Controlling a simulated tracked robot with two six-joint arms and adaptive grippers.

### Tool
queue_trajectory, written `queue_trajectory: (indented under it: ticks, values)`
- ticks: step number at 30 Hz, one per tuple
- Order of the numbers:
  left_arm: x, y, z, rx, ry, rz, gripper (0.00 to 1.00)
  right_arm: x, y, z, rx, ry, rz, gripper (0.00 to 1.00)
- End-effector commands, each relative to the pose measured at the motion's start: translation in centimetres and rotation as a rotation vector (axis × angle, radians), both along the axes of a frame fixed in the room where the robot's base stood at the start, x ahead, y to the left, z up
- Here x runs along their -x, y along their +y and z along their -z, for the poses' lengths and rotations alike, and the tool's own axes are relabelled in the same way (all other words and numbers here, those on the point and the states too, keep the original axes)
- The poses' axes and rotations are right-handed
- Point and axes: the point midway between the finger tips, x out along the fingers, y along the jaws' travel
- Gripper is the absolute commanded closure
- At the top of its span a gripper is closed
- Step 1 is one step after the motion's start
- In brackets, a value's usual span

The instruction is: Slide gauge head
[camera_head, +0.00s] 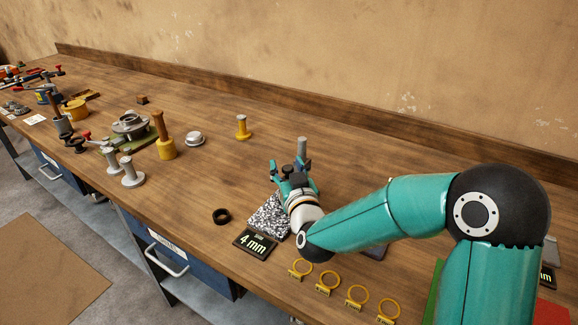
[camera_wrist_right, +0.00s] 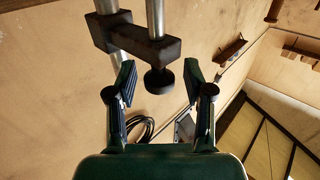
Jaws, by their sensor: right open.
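The gauge head is a dark clamp block (camera_wrist_right: 135,38) on an upright metal post (camera_wrist_right: 106,10) in the right wrist view. A second metal rod (camera_wrist_right: 156,15) runs through the block's other end, and a round dark knob (camera_wrist_right: 159,80) hangs below it. My right gripper (camera_wrist_right: 160,74) is open, its fingertips on either side of the knob with gaps showing. In the head view the right gripper (camera_head: 292,178) is over the speckled base (camera_head: 268,214), in front of the grey post (camera_head: 303,147). It hides much of the gauge there. My left gripper is out of view.
A "4 mm" sign (camera_head: 255,244) and a black ring (camera_head: 221,216) lie beside the speckled base. Several yellow rings (camera_head: 329,280) line the bench's front edge. A yellow spool (camera_head: 243,128) and a silver part (camera_head: 195,139) stand left of the gauge, with clear wood between.

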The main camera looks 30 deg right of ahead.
Motion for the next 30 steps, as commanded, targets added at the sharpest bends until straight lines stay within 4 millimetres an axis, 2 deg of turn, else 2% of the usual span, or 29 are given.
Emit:
queue_trajectory:
  ticks: [2,9,12,20,23,27,30]
  values:
    - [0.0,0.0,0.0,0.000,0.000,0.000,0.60,0.0,0.0,0.0,0.000,0.000,0.000,0.48]
    - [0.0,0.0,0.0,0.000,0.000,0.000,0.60,0.0,0.1,0.0,0.000,0.000,-0.001,0.86]
    - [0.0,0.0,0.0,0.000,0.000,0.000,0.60,0.0,0.1,0.0,0.000,0.000,-0.001,1.00]
    - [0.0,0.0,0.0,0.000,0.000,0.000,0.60,0.0,0.1,-0.1,0.000,-0.001,-0.002,1.00]
    - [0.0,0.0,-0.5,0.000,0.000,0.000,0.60,0.0,0.1,-1.2,0.001,-0.005,-0.002,1.00]
    - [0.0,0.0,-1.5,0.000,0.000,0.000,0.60,-0.1,0.1,-3.8,0.001,-0.009,-0.001,1.00]
    - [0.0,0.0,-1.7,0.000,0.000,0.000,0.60,0.0,0.1,-4.6,0.001,-0.007,-0.002,1.00]
